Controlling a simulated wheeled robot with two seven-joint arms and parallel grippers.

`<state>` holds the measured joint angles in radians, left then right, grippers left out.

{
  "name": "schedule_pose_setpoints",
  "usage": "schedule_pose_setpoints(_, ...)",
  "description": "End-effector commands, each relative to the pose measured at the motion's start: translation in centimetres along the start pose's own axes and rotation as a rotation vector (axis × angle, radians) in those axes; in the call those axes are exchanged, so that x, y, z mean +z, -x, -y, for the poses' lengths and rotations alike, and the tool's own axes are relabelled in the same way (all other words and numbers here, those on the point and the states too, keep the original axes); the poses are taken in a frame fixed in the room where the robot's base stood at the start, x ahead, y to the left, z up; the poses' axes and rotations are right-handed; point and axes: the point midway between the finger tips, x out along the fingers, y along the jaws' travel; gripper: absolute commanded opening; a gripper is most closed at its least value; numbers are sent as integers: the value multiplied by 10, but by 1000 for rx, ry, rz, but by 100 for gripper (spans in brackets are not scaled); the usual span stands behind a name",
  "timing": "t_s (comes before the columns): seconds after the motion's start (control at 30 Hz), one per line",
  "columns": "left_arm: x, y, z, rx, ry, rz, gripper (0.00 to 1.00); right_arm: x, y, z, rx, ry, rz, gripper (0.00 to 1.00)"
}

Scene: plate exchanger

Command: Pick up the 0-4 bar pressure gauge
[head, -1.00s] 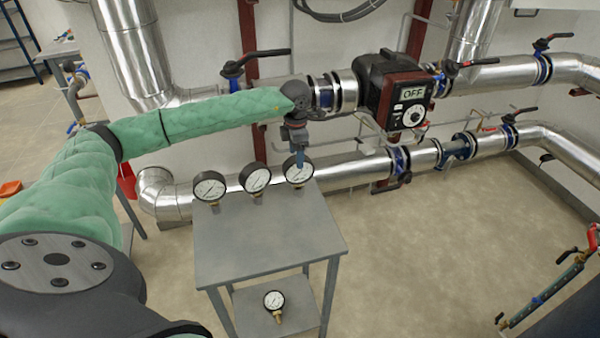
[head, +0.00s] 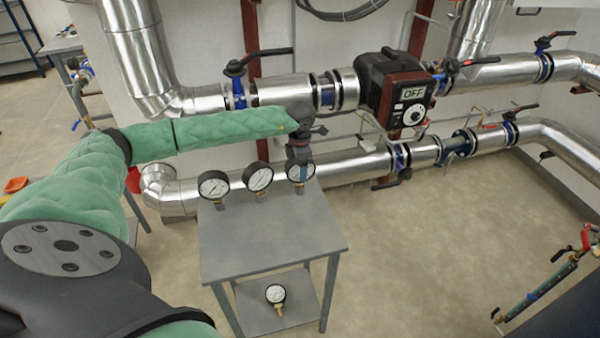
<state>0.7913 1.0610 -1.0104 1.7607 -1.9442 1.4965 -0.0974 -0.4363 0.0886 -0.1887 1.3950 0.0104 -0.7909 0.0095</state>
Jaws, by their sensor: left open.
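Three round white-faced gauges stand in a row at the back of the grey table: a left gauge (head: 213,185), a middle gauge (head: 257,177) and a right gauge (head: 293,173). A fourth gauge (head: 275,294) is on the lower shelf. The dial numbers are too small to read, so I cannot tell which is the 0-4 bar one. My left gripper (head: 300,178) points down in front of the right gauge and hides part of its dial. It is open; I cannot tell whether it touches the gauge. My right gripper is out of view.
The table top (head: 265,235) is clear in front of the gauges. Silver pipes (head: 340,170) run behind the table, with a pump marked OFF (head: 392,90) above. Open floor (head: 430,240) lies to the right.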

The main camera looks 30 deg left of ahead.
Motion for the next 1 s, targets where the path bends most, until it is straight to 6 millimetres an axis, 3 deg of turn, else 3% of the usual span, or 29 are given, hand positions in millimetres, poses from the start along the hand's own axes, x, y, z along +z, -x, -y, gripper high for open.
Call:
schedule_pose_setpoints(0.17,0,0,0,0,0,0,61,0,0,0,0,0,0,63)
schedule_pose_setpoints(0.47,0,0,0,0,0,0,2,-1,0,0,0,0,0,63)
schedule_pose_setpoints(0.77,0,4,0,1,1,1,0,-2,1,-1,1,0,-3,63)
schedule_pose_setpoints(1.0,0,34,0,1,0,2,0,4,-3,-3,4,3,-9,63)
